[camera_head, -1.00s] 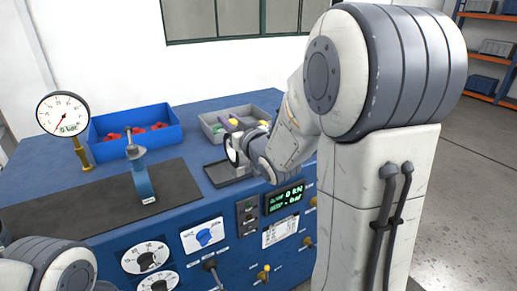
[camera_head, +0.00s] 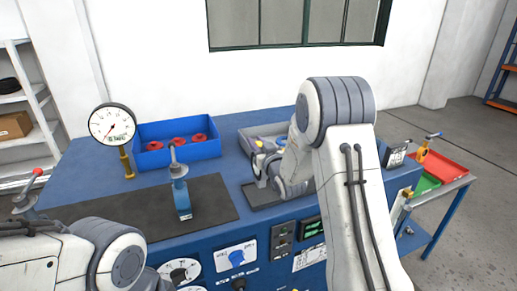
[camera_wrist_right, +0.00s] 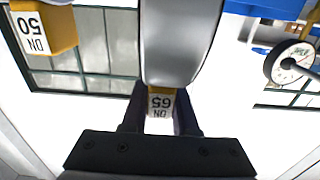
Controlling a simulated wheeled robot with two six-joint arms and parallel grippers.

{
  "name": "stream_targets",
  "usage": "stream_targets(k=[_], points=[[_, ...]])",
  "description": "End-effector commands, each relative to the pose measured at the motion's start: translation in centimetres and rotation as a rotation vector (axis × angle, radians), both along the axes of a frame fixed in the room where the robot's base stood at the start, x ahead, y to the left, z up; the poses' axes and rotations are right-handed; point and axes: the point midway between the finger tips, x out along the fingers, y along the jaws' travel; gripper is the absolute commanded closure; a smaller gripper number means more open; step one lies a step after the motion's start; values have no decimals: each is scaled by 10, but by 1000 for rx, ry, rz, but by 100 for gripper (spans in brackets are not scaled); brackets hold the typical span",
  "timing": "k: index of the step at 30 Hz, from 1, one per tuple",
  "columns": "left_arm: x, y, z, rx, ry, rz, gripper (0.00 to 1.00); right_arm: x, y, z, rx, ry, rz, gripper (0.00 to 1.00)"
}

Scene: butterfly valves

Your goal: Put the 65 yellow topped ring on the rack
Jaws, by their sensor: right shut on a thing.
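My right gripper (camera_wrist_right: 160,118) is shut on the yellow tag (camera_wrist_right: 160,90) of the 65 ring. The tag's white label reads DN 65. The grey metal ring body (camera_wrist_right: 182,40) fills the upper middle of the right wrist view. In the head view the held ring (camera_head: 256,168) is small and partly hidden at the end of my right arm, over the bench's right part. A yellow block (camera_wrist_right: 50,30) labelled DN 50 shows at the wrist view's upper left. I cannot make out the rack for certain.
A grey bin (camera_head: 246,134) stands behind the right gripper, and a dark tray (camera_head: 258,195) lies below it. A blue bin (camera_head: 208,148) with red rings, a gauge (camera_head: 112,124) and a blue stand (camera_head: 181,197) are left. A cart with a red tray (camera_head: 447,168) stands right.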

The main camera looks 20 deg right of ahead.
Motion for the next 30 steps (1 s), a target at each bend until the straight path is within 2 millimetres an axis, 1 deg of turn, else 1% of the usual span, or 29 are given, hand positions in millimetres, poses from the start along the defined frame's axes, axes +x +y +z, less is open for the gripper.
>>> stream_targets(k=[1,3,7,12,15,18,25,29,30], points=[[0,0,5,0,0,0,50,5,-1,0,0,-3,0,100],[0,0,6,0,0,-1,50,9,-1,-3,0,-4,-1,100],[0,0,11,0,0,-1,50,10,-3,-10,1,-2,-3,100],[0,0,24,0,0,-3,50,10,-4,-31,1,1,-5,100],[0,0,28,0,0,-3,50,9,-5,-40,1,-1,-5,100],[0,0,28,0,0,-3,50,9,-5,-44,0,-5,-5,100],[0,0,27,0,0,-3,50,9,-5,-45,-1,-5,-5,100],[0,0,22,0,0,-3,50,9,-5,-49,0,-5,-5,100],[0,0,22,0,0,-3,50,9,-5,-50,0,-1,-5,69]])
